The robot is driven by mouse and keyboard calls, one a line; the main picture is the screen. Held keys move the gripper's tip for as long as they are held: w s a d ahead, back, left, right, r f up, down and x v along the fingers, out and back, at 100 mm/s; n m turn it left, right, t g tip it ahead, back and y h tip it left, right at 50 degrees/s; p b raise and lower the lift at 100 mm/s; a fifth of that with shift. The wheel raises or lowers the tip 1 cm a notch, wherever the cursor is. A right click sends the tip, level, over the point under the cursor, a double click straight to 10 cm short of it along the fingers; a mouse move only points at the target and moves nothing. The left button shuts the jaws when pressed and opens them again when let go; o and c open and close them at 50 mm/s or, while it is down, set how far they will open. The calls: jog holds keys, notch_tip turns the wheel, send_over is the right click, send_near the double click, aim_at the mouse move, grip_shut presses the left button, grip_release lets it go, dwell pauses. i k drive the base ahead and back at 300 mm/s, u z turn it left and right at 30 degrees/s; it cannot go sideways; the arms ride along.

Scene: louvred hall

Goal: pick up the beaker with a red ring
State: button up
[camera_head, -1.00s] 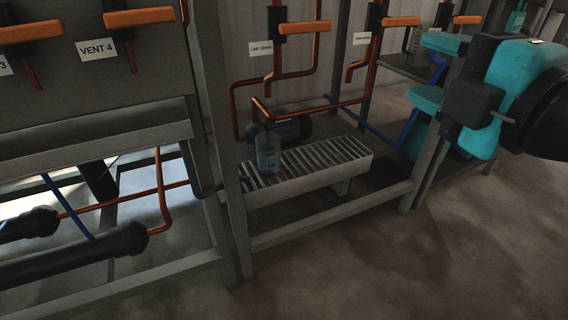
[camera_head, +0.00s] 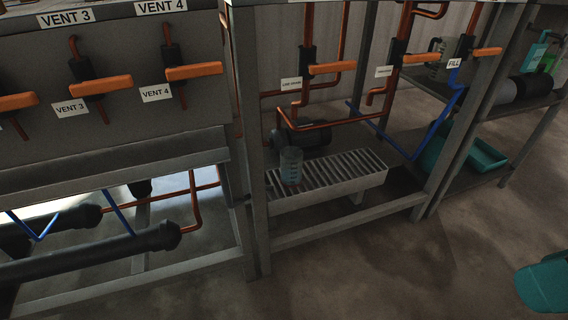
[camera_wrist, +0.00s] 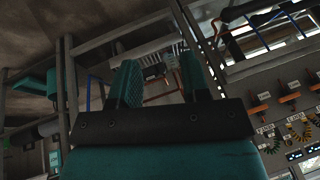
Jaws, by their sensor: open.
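A clear beaker (camera_head: 291,163) stands upright on the slatted grate (camera_head: 345,187) under the pipes in the head view. A teal part of my arm shows at the lower right of the head view.
A frame post (camera_head: 254,150) stands left of the grate, and a low rail (camera_head: 350,227) runs in front. A dark motor (camera_head: 305,136) and orange pipes are behind the beaker. A clear jug (camera_head: 437,58) stands on the right shelf. The floor (camera_head: 400,280) in front is clear.

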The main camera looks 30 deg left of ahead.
aim_at(291, 157)
jog(key=u, duration=0.5)
jog(key=k, duration=1.2)
jog(key=z, duration=0.3)
jog(key=i, duration=0.85)
jog(key=z, duration=0.25)
